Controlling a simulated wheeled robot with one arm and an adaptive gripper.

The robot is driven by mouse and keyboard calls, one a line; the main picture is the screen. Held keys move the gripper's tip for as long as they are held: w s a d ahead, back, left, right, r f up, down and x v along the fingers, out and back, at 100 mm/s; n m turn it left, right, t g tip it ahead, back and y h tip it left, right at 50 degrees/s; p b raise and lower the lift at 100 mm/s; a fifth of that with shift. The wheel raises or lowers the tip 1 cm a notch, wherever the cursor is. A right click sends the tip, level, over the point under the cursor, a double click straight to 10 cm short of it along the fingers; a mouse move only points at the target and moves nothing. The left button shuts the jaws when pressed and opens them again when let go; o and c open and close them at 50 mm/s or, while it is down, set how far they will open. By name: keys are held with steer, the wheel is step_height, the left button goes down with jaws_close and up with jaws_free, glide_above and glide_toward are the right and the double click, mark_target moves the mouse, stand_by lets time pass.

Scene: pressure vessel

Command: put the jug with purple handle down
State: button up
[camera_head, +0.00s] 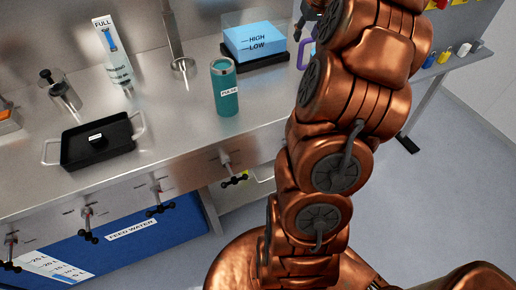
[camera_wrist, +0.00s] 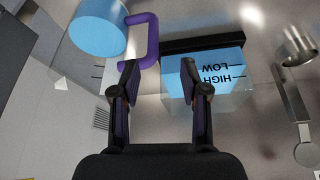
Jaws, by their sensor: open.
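The jug (camera_wrist: 98,28) is clear with blue liquid in it and has a purple handle (camera_wrist: 150,40). It shows at the upper left of the wrist view. In the head view only a bit of the purple handle (camera_head: 302,56) shows beside my arm, which hides the rest. My gripper (camera_wrist: 159,70) is open with nothing between its fingers. The handle lies just beyond the left fingertip, and the fingers are not closed around it. The jug appears to stand on the metal bench (camera_head: 185,125), but its base is not clearly visible.
A clear tank marked HIGH and LOW (camera_head: 255,40) with blue liquid stands close by on a black base; it also shows in the wrist view (camera_wrist: 205,78). A teal cup (camera_head: 224,88), a spout and a black tray (camera_head: 75,152) are further left. Bench in front is clear.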

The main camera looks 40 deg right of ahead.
steer(key=s+a+f+n+g+y, duration=0.1)
steer(key=s+a+n+g+y, duration=0.15)
steer(key=a, duration=2.45)
steer(key=s+a+f+n+g, duration=0.1)
steer(key=s+a+f, duration=0.2)
steer(key=s+a, duration=0.5)
steer(key=s+a+f+n+g, duration=0.1)
steer(key=s+a+f, duration=0.3)
steer(key=s+a, duration=0.4)
steer(key=s+g, duration=0.1)
steer(key=s, duration=0.6)
steer(key=shift+s+a+f+n, duration=0.15)
steer(key=shift+s+n, duration=0.05)
steer(key=shift+n, duration=0.15)
steer(key=shift+h, duration=0.25)
